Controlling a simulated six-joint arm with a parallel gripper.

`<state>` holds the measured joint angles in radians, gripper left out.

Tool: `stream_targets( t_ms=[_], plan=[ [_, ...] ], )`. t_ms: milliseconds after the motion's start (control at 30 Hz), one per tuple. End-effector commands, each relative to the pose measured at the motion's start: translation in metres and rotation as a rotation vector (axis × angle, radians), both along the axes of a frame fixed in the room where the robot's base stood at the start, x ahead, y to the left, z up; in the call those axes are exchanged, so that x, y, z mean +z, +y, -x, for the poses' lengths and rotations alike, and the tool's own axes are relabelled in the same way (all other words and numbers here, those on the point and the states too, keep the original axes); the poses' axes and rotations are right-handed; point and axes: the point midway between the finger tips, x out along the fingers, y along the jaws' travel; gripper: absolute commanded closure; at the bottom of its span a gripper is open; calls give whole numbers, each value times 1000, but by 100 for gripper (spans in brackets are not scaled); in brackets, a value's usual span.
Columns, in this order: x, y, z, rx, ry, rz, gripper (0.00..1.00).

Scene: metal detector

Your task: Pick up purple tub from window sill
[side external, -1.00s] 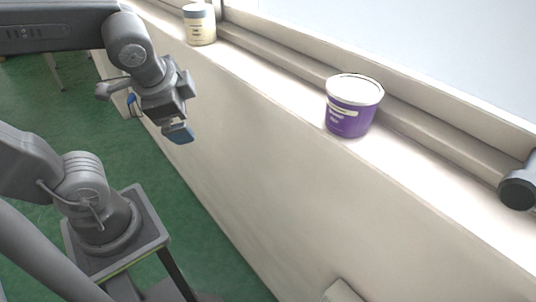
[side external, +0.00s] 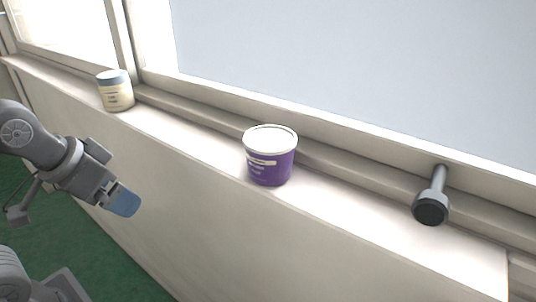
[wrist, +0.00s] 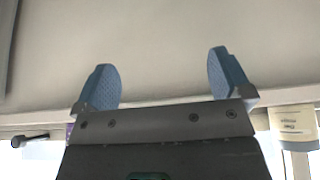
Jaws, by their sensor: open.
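The purple tub (side external: 270,165) has a white lid and a pale label, and stands upright on the window sill (side external: 340,207). My gripper (side external: 122,200) is at the left in the side view, apart from the tub and out in front of the sill wall. In the wrist view my gripper (wrist: 163,85) shows two blue fingers spread wide with nothing between them. A small purple sliver of the tub (wrist: 69,131) shows at the left behind the gripper body; the rest of it is hidden there.
A cream jar with a grey-blue lid (side external: 115,91) stands on the sill to the left; it also shows in the wrist view (wrist: 293,126). A dark grey dumbbell-like object (side external: 432,205) lies to the right. The sill between them is clear around the tub.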

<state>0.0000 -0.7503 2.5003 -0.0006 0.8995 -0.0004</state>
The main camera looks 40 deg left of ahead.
Motion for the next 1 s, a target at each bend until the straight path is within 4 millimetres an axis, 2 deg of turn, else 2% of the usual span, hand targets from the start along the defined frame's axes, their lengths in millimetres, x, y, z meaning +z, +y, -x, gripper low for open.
stream_targets(
  t_ms=[733, 867, 1000],
  plan=[
    [3, -1, -2, 10, 3, 7, 0],
    [24, -9, -16, 88, 36, 64, 0],
    [65, -29, -46, 274, 112, 175, 0]
  ],
)
